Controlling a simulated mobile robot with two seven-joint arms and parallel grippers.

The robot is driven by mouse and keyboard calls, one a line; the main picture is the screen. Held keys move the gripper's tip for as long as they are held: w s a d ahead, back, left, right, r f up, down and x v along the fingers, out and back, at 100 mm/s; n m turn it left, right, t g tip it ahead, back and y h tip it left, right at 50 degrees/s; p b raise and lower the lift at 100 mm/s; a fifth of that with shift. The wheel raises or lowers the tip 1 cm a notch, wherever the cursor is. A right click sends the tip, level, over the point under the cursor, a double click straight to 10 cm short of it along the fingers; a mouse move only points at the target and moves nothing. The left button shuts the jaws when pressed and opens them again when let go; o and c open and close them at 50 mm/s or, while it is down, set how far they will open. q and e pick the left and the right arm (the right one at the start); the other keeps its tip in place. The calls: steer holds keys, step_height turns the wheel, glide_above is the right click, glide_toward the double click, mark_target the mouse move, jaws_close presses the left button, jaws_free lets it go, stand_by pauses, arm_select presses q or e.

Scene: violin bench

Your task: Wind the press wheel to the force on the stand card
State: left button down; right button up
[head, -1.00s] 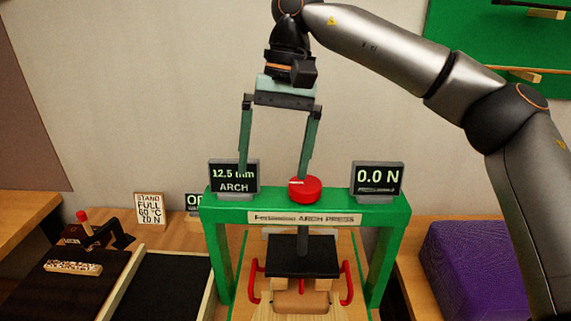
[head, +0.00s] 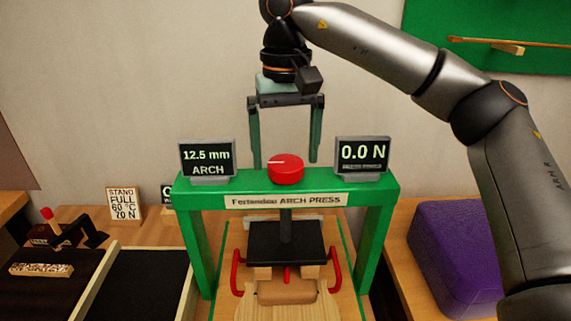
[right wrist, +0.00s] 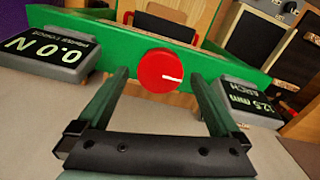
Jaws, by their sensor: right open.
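The red press wheel (head: 286,169) with a white mark sits on top of the green arch press (head: 384,190). It also shows in the right wrist view (right wrist: 161,71), centred beyond the fingers. My right gripper (head: 286,164) is open and empty, its fingers pointing down on either side of the wheel in the head view, apart from it. The force display (head: 362,155) reads 0.0 N. The arch display (head: 207,159) reads 12.5 mm. The stand card (head: 124,204) reads STAND FULL, 60 °C, 70 N. My left gripper is not in view.
Under the press are a black plate (head: 272,245), red clamps (head: 334,270) and a wooden piece. A purple block (head: 455,255) lies at right. A black tray (head: 140,285) and a small device with a red knob (head: 47,214) are at left. Another card is partly hidden behind the press.

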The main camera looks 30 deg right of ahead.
steer(key=shift+f, duration=0.75)
steer(key=shift+c, duration=0.4)
steer(key=c, duration=1.2)
steer(key=shift+c, duration=0.2)
